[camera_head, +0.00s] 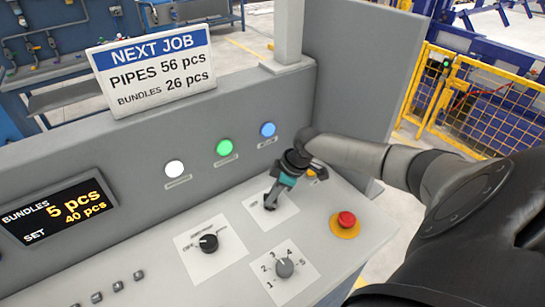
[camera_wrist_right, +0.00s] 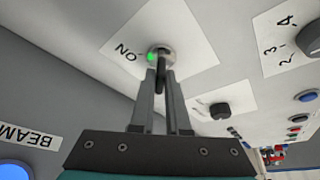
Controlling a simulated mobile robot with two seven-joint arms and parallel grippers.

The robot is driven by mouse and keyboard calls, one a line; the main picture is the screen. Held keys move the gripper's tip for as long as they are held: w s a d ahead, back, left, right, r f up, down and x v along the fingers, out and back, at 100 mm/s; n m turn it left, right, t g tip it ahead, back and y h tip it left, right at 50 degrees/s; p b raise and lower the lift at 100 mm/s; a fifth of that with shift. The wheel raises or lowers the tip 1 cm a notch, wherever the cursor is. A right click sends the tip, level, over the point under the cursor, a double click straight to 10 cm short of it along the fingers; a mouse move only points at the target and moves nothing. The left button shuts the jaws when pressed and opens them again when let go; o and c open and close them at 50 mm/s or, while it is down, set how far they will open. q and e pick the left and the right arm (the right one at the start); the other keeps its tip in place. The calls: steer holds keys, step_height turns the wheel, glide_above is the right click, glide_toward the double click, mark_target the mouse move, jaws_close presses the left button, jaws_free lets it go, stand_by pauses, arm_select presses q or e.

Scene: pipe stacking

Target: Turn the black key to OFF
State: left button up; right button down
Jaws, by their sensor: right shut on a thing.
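The black key (camera_wrist_right: 161,76) sits in a round metal switch on a white label plate (camera_head: 257,214). In the right wrist view the key is between the fingertips of my right gripper (camera_wrist_right: 162,80), which is shut on it. A small green light glows beside the switch, and the printed word ON stands near it, upside down in this view. In the head view my right gripper (camera_head: 270,203) reaches down onto the plate and hides most of the key. My left gripper is out of view.
A black selector knob (camera_head: 209,243) and a grey numbered dial (camera_head: 285,267) sit nearer on the panel. A red emergency button (camera_head: 346,219) is to the right. White, green (camera_head: 224,147) and blue buttons line the upright back panel.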

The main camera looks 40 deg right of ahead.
steer(key=c, duration=0.9)
jaws_free()
steer(key=shift+r, duration=0.1)
steer(key=p+v, duration=0.1)
steer(key=v, duration=1.4)
steer(key=shift+p, duration=0.3)
